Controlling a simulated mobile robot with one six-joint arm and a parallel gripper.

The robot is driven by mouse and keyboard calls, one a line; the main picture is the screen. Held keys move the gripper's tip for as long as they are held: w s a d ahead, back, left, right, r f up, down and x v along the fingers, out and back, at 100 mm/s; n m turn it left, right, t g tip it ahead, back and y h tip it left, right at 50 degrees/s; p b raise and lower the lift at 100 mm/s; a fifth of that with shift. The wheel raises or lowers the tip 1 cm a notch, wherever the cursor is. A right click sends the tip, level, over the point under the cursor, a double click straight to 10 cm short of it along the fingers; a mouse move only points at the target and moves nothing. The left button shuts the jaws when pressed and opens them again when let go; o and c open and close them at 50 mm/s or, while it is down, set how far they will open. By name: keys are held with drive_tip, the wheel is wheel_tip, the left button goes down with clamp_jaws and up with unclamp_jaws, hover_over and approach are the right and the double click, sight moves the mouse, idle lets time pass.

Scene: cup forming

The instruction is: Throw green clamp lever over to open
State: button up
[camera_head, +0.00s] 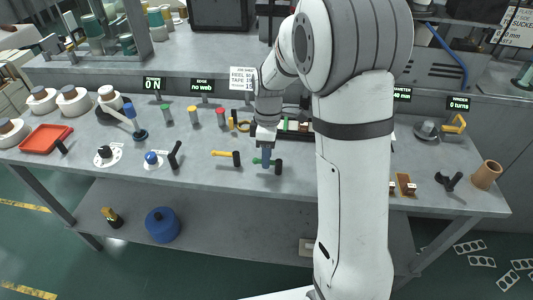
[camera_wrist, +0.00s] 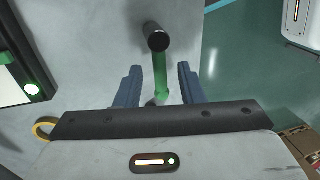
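The green clamp lever (camera_wrist: 160,72) shows in the wrist view as a green bar with a round black knob (camera_wrist: 157,38) at its far end. My gripper (camera_wrist: 160,68) has its two blue fingers apart, one on each side of the green bar, with a visible gap on both sides. In the head view the black knob (camera_head: 278,167) sticks out to the right of my blue fingers (camera_head: 266,157), near the front of the bench. A short green piece of the lever shows left of the fingers; its middle is hidden behind them.
A yellow lever (camera_head: 222,153) with a black knob lies just left of my gripper. Several colour-topped posts (camera_head: 193,115) stand behind it. A black lever (camera_head: 175,155) and blue button (camera_head: 151,158) are farther left. A yellow ring (camera_wrist: 44,128) shows in the wrist view.

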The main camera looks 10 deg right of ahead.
wheel_tip(320, 180, up, 8)
drive_tip(key=w, duration=0.1)
drive_tip(key=shift+w+d+f, duration=0.2)
drive_tip(key=shift+w, duration=0.05)
idle(0.5)
drive_tip(key=s+d+r+m+t, duration=0.1)
drive_tip(key=s+d+m+t, duration=0.1)
drive_tip(key=s+m, duration=0.5)
drive_tip(key=s+d+r+m+t, duration=0.1)
drive_tip(key=s+r+m+t, duration=0.1)
drive_tip(key=s+m, duration=0.5)
drive_tip(key=s, duration=0.6)
drive_tip(key=shift+s+d+m+t+h, duration=0.3)
drive_tip(key=shift+s+d+t, duration=0.1)
drive_tip(key=shift+d, duration=0.1)
